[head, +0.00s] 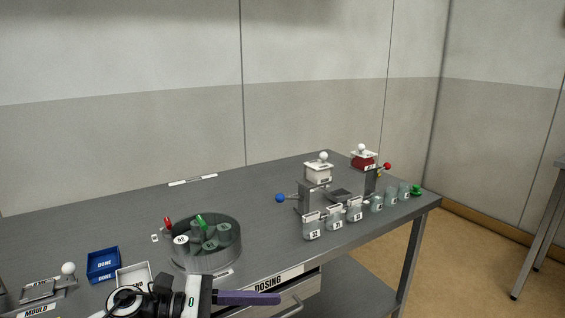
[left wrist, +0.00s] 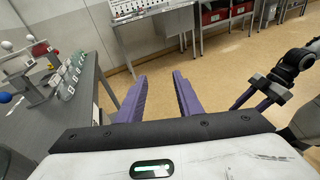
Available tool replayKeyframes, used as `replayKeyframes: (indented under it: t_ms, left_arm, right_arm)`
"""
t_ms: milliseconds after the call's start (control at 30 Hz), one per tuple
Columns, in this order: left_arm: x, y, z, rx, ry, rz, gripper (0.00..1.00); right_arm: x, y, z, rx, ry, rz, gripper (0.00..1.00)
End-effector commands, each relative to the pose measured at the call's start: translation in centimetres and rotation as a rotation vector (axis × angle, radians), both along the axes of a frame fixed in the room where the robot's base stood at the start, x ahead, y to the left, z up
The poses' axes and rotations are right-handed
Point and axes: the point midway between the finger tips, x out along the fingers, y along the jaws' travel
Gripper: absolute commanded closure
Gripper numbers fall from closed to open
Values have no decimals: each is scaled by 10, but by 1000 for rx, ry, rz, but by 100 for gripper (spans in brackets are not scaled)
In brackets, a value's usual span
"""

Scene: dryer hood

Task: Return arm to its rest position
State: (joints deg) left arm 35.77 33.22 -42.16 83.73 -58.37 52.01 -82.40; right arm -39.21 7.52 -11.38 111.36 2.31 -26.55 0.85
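My left gripper (head: 272,299) is at the bottom of the head view, by the front edge of the table, with its purple fingers pointing right. In the left wrist view its two purple fingers (left wrist: 160,78) stand apart with only floor between them, so it is open and empty. My right gripper (left wrist: 262,92) shows at the right of the left wrist view as purple fingers on a dark arm. Their opening is not clear there. It is not in the head view.
The grey table (head: 100,225) carries a round glass holder (head: 205,250), a blue box (head: 103,264), a white box (head: 133,275), a white-topped dispenser (head: 318,170) and several numbered jars (head: 333,218). A drawer (head: 280,297) lies under the front edge. Open floor (left wrist: 215,60) lies beyond my left fingers.

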Motion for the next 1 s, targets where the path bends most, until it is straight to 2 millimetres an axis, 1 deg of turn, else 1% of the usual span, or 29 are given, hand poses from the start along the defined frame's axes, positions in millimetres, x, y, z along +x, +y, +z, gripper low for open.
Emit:
replayKeyframes:
  t_ms: [33,67,100,167,200,267,300,367,400,467,500,567,600,633,667,700,800,900,1000]
  left_arm:
    - [-8,-13,-2,-144,168,76,68]
    - [-9,-17,0,-228,269,125,68]
    - [-9,-19,0,-340,409,190,68]
    - [-8,-16,-5,-506,626,286,68]
    - [-7,-10,-11,-617,776,351,68]
    - [-7,2,-27,-784,1002,447,68]
    - [-8,13,-41,-898,1155,513,68]
    - [-14,31,-67,-1069,1382,612,68]
    - [-21,44,-88,-1185,1532,681,68]
    - [-38,64,-123,-1367,1753,785,68]
    - [-53,76,-148,-1490,1892,855,68]
    - [-78,92,-182,-1665,2070,952,68]
    - [-97,101,-202,-1776,2173,1014,68]
    - [-112,106,-216,-1854,2240,1059,68]
    - [-126,111,-229,1862,-2218,-1060,68]
    - [-145,116,-243,1805,-2111,-1025,68]
    - [-185,124,-269,1696,-1897,-957,68]
    - [-211,128,-283,1631,-1765,-916,68]
    - [-223,129,-289,1603,-1707,-898,68]
  right_arm:
    - [-1,0,0,0,2,0,55]
    - [-1,0,0,0,2,1,55]
    - [-1,0,-1,0,3,1,55]
    - [-1,0,-1,0,3,1,55]
    - [-1,1,-1,0,3,1,55]
    - [-2,1,-1,1,3,2,55]
    - [-2,1,-1,1,4,2,55]
    - [-2,1,-1,1,4,2,55]
    - [-2,1,-1,1,4,2,55]
    - [-2,1,-1,1,4,2,55]
    - [-2,1,-1,1,4,2,55]
    - [-2,1,-1,1,4,2,55]
    - [-2,1,-1,1,4,2,55]
    - [-2,1,-1,1,4,2,55]
    - [-2,1,-1,1,4,2,55]
    - [-2,1,-1,1,4,2,55]
    - [-2,1,-1,1,4,2,55]
    - [-2,1,-1,1,4,2,55]
    - [-2,1,-1,1,4,2,55]
